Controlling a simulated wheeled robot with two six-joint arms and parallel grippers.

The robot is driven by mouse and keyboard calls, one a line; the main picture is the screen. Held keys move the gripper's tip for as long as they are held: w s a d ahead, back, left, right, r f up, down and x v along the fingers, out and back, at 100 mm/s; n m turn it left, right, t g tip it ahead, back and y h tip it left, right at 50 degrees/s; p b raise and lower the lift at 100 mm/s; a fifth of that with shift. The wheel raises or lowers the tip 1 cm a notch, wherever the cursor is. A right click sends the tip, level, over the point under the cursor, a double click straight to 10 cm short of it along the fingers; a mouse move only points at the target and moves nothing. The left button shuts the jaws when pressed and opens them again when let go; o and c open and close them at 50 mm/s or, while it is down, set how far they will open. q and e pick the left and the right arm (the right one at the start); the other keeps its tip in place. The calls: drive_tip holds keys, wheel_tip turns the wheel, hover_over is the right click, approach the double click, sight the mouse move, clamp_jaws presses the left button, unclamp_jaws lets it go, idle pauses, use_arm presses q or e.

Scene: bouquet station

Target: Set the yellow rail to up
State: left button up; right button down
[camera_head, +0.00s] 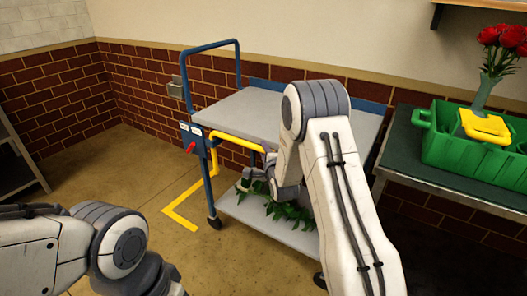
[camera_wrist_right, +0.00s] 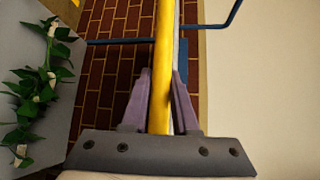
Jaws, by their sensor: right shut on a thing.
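The yellow rail (camera_head: 236,140) is on the blue-framed cart (camera_head: 240,110). It runs from a blue bracket on the left post along the near side of the upper deck, at about deck height. Its right part is hidden behind my right arm. In the right wrist view the yellow rail (camera_wrist_right: 163,60) passes between the fingers of my right gripper (camera_wrist_right: 160,80), which is shut on it. A red handle (camera_head: 191,147) sticks out beside the bracket. My left arm is at the lower left of the head view; its gripper is out of view.
A leafy garland (camera_head: 285,212) lies on the cart's lower shelf (camera_head: 245,212). A green crate (camera_head: 460,150) and a vase of red roses (camera_head: 486,88) stand on the right table (camera_head: 405,150). Yellow floor tape (camera_head: 180,205) marks open floor left of the cart.

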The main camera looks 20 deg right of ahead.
wheel_tip(320, 180, up, 14)
drive_tip(key=p, duration=0.7)
drive_tip(key=shift+f, duration=0.15)
drive_tip(key=shift+w, duration=0.1)
drive_tip(key=c, duration=0.7)
unclamp_jaws()
drive_tip(key=shift+s+f, duration=0.1)
drive_tip(key=shift+s, duration=0.1)
drive_tip(key=s, duration=0.3)
drive_tip(key=s+r, duration=0.1)
drive_tip(key=s, duration=0.2)
drive_tip(key=s+a, duration=0.1)
drive_tip(key=s, duration=0.3)
drive_tip(key=shift+a+r, duration=0.1)
drive_tip(key=shift+r, duration=0.15)
